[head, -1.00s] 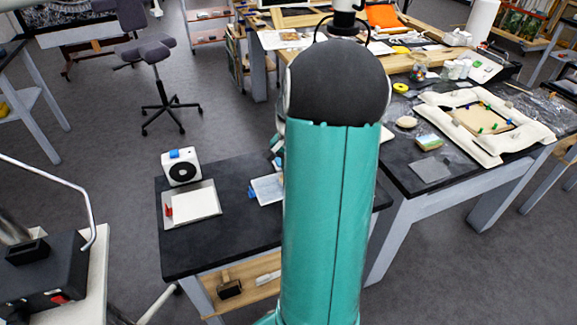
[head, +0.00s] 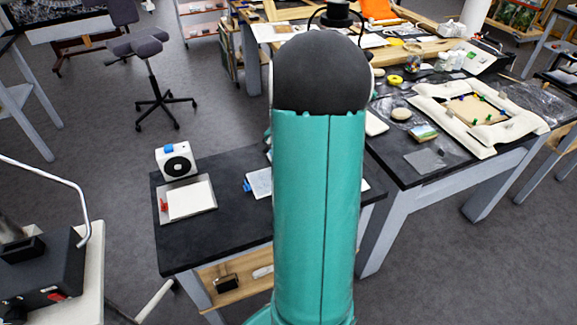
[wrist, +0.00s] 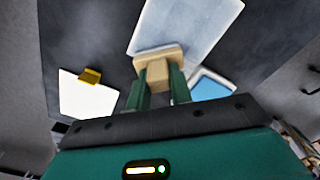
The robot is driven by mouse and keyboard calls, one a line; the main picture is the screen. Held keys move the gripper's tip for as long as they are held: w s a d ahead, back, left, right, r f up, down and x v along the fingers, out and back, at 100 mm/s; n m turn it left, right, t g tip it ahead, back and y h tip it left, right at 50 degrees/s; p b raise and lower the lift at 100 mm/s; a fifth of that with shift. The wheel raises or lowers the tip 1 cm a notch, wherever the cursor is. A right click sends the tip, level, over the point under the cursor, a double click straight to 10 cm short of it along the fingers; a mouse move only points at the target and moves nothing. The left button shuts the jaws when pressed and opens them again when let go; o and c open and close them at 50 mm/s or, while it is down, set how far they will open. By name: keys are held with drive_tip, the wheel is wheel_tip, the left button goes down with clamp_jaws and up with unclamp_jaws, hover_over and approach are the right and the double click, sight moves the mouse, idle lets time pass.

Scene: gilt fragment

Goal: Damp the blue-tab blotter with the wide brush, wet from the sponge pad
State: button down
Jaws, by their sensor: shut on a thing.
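My gripper (wrist: 160,88) is shut on the pale wooden wide brush (wrist: 158,57) in the wrist view. The brush's broad end covers the lower edge of a large pale sheet (wrist: 190,22); I cannot tell whether they touch, and no tab shows on that sheet. A blue pad with a white rim (wrist: 211,86), likely the sponge pad, lies right of the brush. In the head view, a blotter with a blue tab (head: 258,183) lies on the dark table, partly behind my arm. My arm hides my gripper and the brush there.
A white sheet with a yellow tab (wrist: 88,98) lies left in the wrist view. In the head view, a red-tabbed sheet in a tray (head: 188,198) and a white device (head: 175,160) stand on the table's left. A cluttered bench (head: 400,175) adjoins at the right.

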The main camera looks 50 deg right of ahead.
drive_tip(key=shift+w+d, duration=0.35)
drive_tip(key=shift+w, duration=0.3)
drive_tip(key=shift+w+d, duration=0.4)
drive_tip(key=shift+w, duration=0.2)
drive_tip(key=shift+w+d, duration=0.35)
drive_tip(key=shift+w, duration=0.5)
drive_tip(key=shift+a+r, duration=0.1)
drive_tip(key=shift+w+r, duration=0.2)
drive_tip(key=shift+r, duration=0.2)
drive_tip(key=shift+s+r, duration=0.15)
drive_tip(key=shift+r, duration=0.45)
drive_tip(key=shift+s+r, duration=0.15)
drive_tip(key=shift+r, duration=1.75)
drive_tip(key=shift+s, duration=0.1)
